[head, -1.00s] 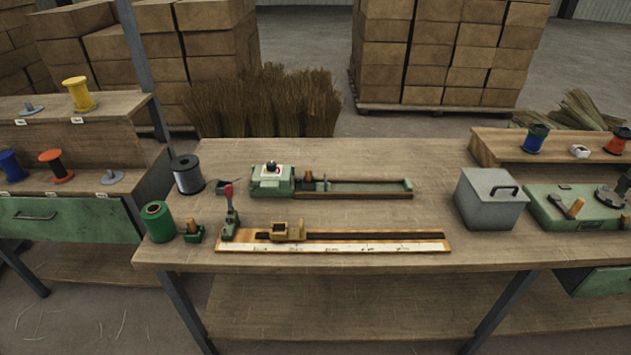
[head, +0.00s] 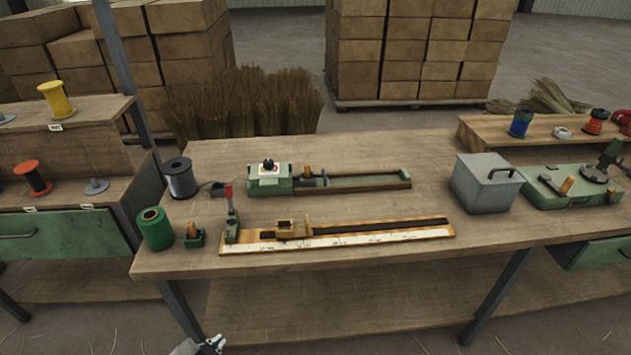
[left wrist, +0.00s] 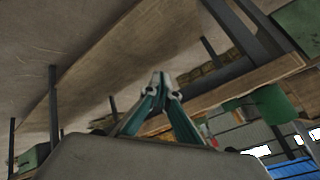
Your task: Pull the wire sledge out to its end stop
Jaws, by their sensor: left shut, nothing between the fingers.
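A tan block (head: 293,228), which looks like the wire sledge, sits near the left end of a long dark slot on a wooden board with a white scale strip (head: 335,241). A clamp with a red-knobbed lever (head: 230,210) stands at the board's left end. The slot is clear to the right of the block. My left gripper (head: 216,343) shows at the bottom edge of the head view, in front of the table and well away from the block. In the left wrist view its fingers (left wrist: 160,78) meet at the tips, empty. My right gripper is not in view.
Behind the board is a green machine (head: 269,179) with its own rail. A wire spool (head: 180,180) and a green spool (head: 155,229) stand at the left. A grey lidded box (head: 486,183) stands at the right. The tabletop's front strip is clear.

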